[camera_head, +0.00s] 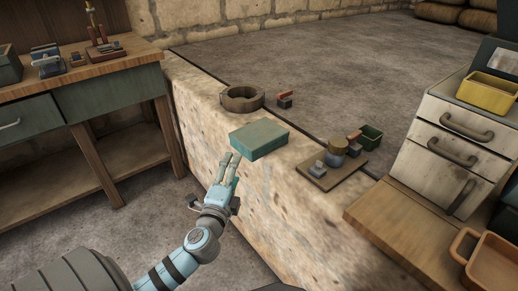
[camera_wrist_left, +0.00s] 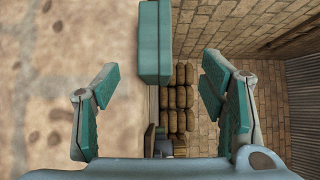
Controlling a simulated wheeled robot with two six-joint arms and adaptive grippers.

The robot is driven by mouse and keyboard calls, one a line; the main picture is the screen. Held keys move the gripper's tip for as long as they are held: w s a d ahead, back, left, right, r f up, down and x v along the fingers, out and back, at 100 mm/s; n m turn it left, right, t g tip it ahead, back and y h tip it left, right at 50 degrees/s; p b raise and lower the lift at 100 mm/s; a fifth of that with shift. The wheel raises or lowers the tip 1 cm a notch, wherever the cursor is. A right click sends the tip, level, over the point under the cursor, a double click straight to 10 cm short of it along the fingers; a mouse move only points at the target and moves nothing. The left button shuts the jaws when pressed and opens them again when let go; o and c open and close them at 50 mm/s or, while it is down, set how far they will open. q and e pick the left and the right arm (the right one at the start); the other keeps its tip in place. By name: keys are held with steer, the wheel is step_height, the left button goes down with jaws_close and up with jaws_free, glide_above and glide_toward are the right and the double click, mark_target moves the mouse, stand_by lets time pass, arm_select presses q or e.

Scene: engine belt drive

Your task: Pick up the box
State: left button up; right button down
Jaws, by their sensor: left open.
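The box (camera_head: 259,139) is a closed teal-green block on top of the low stone wall, near the middle of the head view. It also shows in the left wrist view (camera_wrist_left: 155,42), at the top middle, beyond the fingertips. My left gripper (camera_head: 231,168) is at the near-left side of the box, with its fingers pointing towards it. In the left wrist view its two teal-padded fingers (camera_wrist_left: 160,85) are spread wide with nothing between them. My right gripper is in neither view.
A green bin (camera_head: 371,136) stands beyond the board. A workbench (camera_head: 90,75) is left, a drawer cabinet (camera_head: 455,135) right.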

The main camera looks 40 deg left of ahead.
mark_target(243, 151)
arm_select(q)
steer(key=b+x, duration=0.1)
steer(key=x, duration=0.6)
steer(key=f+b+x, duration=0.1)
steer(key=x, duration=0.3)
steer(key=shift+b, duration=0.35)
steer(key=shift+r, duration=0.15)
steer(key=shift+c, duration=1)
jaws_close()
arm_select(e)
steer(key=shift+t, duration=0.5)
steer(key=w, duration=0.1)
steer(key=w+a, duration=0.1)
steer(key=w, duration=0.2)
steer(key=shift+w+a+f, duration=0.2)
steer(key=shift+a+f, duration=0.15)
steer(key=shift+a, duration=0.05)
